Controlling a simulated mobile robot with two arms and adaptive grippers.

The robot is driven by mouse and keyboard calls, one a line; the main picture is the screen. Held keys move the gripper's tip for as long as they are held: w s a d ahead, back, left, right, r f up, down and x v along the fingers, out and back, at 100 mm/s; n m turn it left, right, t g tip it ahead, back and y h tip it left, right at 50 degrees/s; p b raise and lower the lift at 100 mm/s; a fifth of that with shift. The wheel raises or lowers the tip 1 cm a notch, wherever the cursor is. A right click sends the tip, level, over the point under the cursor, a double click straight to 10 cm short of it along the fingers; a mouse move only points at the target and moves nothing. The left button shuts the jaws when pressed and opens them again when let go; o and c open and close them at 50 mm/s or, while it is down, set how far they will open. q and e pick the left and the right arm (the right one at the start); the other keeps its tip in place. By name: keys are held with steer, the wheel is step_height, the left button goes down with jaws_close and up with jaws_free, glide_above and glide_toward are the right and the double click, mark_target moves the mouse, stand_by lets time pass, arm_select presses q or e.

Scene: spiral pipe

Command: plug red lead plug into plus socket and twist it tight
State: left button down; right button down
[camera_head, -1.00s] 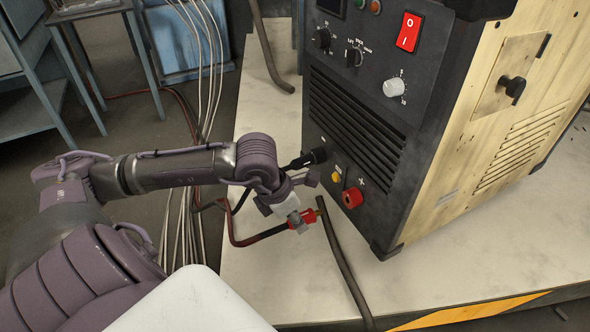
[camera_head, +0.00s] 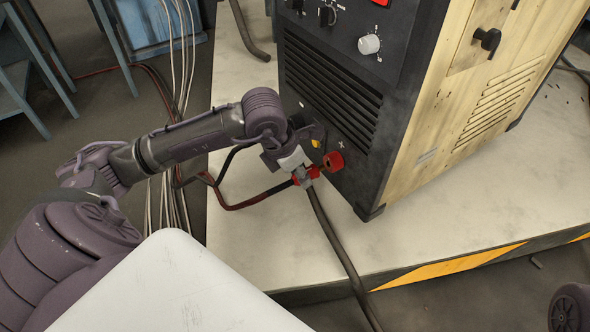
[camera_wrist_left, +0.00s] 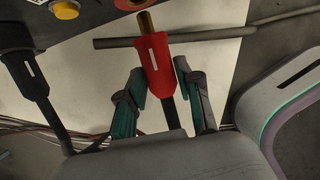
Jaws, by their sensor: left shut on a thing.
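The red lead plug (camera_wrist_left: 158,68) is held between the fingers of my left gripper (camera_wrist_left: 162,85); its brass tip points away from the gripper. In the head view my left gripper (camera_head: 307,174) holds the red plug (camera_head: 314,172) just below and left of the plus socket. The red plus socket (camera_head: 333,161) is on the lower front of the welding machine (camera_head: 345,85). The plug tip and socket look close but apart; the exact gap is hard to tell. The red lead (camera_head: 245,204) trails left from the plug. My right gripper is not in view.
A black plug (camera_wrist_left: 28,75) sits left of a yellow button (camera_wrist_left: 65,9) on the panel. A dark hose (camera_head: 335,240) lies on the pale table (camera_head: 420,225) below the socket.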

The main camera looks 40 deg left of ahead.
mark_target(312, 168)
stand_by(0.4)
arm_select(q)
steer(key=shift+w+d, duration=0.35)
steer(key=shift+w, duration=0.5)
steer(key=shift+w+d, duration=0.3)
steer(key=shift+w, duration=0.5)
